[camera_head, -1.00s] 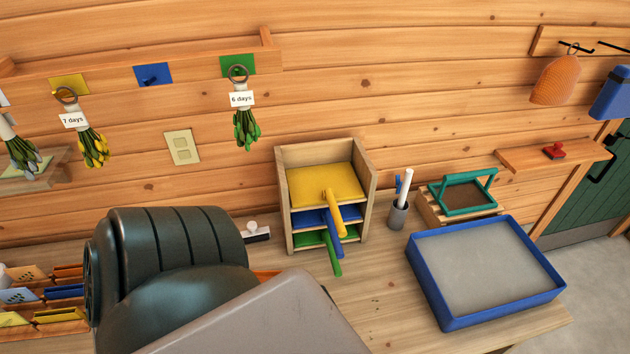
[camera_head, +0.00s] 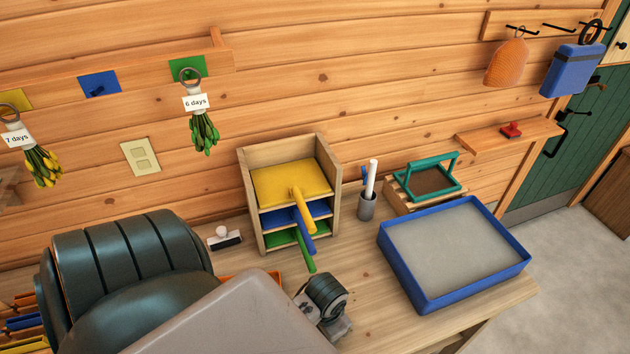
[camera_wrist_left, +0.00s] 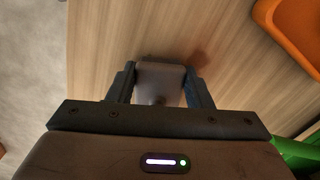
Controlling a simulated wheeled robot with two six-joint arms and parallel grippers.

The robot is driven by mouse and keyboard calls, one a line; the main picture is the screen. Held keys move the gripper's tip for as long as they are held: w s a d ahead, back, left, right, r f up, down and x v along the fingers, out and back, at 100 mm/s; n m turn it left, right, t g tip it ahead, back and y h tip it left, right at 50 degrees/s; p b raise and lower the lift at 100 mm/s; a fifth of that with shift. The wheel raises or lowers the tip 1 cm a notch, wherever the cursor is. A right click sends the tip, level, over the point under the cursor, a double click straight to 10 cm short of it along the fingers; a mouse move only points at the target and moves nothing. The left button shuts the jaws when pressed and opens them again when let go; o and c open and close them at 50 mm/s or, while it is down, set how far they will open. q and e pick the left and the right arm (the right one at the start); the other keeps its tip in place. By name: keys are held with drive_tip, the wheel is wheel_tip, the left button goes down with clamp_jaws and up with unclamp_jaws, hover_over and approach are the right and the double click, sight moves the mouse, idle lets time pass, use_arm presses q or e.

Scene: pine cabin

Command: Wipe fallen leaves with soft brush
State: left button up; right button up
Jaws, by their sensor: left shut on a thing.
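My left gripper shows in the left wrist view (camera_wrist_left: 160,76), shut on a pale grey-brown block (camera_wrist_left: 160,88) over the wooden tabletop. A darker part shows at the block's far end; I cannot tell whether it is the soft brush. In the head view my left arm fills the lower left, and its fingers and the held thing cannot be made out. A small tool with a white knob and dark base (camera_head: 224,238) lies on the table left of the shelf. No fallen leaves can be made out. My right gripper is not in view.
A wooden shelf (camera_head: 334,205) holds yellow, blue and green handled trays. Right of it stand a grey cup (camera_head: 366,207), a teal-handled frame (camera_head: 430,178) and a blue-rimmed tray (camera_head: 475,291). An orange bin (camera_wrist_left: 290,25) shows in the wrist view. Table in front of the shelf is partly bare.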

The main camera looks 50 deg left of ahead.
sight(366, 322)
use_arm(q)
drive_tip(key=shift+w+d+f, duration=0.1)
drive_tip(key=shift+w+d, duration=0.2)
drive_tip(key=shift+w, duration=0.35)
drive_tip(key=shift+w+d+r, duration=0.1)
drive_tip(key=shift+w+d, duration=0.15)
drive_tip(key=shift+w, duration=0.45)
drive_tip(key=shift+w+d+f, duration=0.1)
drive_tip(key=shift+w+d, duration=0.2)
drive_tip(key=shift+w, duration=0.35)
drive_tip(key=shift+w+d, duration=0.3)
drive_tip(key=shift+w, duration=0.45)
drive_tip(key=shift+w+d, duration=0.3)
drive_tip(key=shift+w, duration=0.5)
drive_tip(key=shift+w+d, duration=0.3)
drive_tip(key=shift+w, duration=0.45)
drive_tip(key=shift+w+d, duration=0.3)
drive_tip(key=shift+w, duration=0.25)
drive_tip(key=shift+w+d, duration=0.25)
drive_tip(key=shift+w, duration=0.3)
drive_tip(key=shift+w+r, duration=0.1)
drive_tip(key=shift+r, duration=2.85)
drive_tip(key=shift+r, duration=0.1)
drive_tip(key=shift+r, duration=1.4)
drive_tip(key=shift+a, duration=0.1)
